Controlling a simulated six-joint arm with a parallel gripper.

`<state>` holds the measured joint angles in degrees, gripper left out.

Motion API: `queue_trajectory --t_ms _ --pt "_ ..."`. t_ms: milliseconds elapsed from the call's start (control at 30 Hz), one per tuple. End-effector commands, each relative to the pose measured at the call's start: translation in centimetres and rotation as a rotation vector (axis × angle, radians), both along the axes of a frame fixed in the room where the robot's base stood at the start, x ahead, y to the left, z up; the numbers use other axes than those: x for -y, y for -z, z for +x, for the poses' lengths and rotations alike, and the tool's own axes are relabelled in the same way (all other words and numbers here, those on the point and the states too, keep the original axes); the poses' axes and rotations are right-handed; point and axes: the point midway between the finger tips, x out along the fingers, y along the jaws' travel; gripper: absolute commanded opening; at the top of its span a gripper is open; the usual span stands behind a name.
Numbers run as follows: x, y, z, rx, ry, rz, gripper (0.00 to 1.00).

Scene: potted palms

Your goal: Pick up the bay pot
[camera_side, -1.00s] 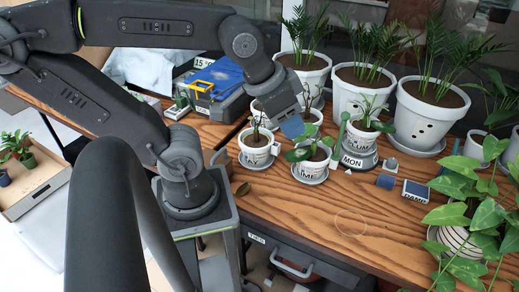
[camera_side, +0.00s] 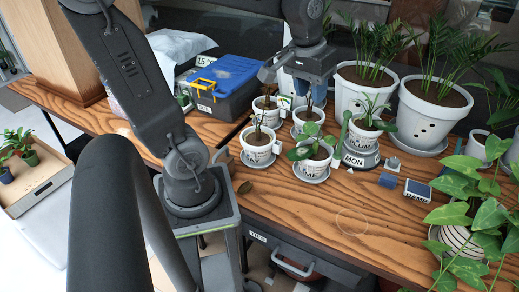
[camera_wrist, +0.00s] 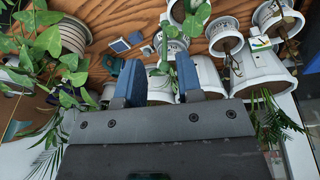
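Several small white labelled pots with thin plants stand together on the wooden bench. One pot (camera_side: 313,166) has a label ending in "ME", and one (camera_side: 362,138) reads "LUM". The labels on the front left pot (camera_side: 256,156), the back left pot (camera_side: 268,117) and the back middle pot (camera_side: 309,122) are too small to read, so I cannot tell which is the bay pot. My gripper (camera_side: 293,84) is above the back pots, pointing down. In the wrist view my gripper (camera_wrist: 158,80) has its two blue fingers apart, with no pot held between them.
Large white palm pots (camera_side: 430,117) stand behind at the right. A grey case with a blue lid (camera_side: 222,82) is at the back left. A leafy plant (camera_side: 468,205) fills the right edge. The bench's front middle (camera_side: 310,212) is clear.

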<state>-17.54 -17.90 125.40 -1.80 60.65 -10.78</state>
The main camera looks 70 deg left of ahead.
Motion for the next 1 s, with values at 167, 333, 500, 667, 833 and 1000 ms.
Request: queue_trajectory --t_ms 167,333,500,667,833,1000 --pt "-6.9 1.9 3.3 -0.144 -0.282 -0.092 0.33" --pt "-13.9 4.7 4.7 -0.266 -0.539 -0.187 0.33" --pt "-21.0 8.6 4.3 -0.384 -0.786 -0.288 0.33" --pt "-25.8 12.0 2.8 -0.467 -0.961 -0.368 0.33" --pt "-28.2 14.0 1.7 -0.511 -1.050 -0.412 0.33" --pt "-27.9 15.6 1.4 -0.520 -1.064 -0.419 0.33"
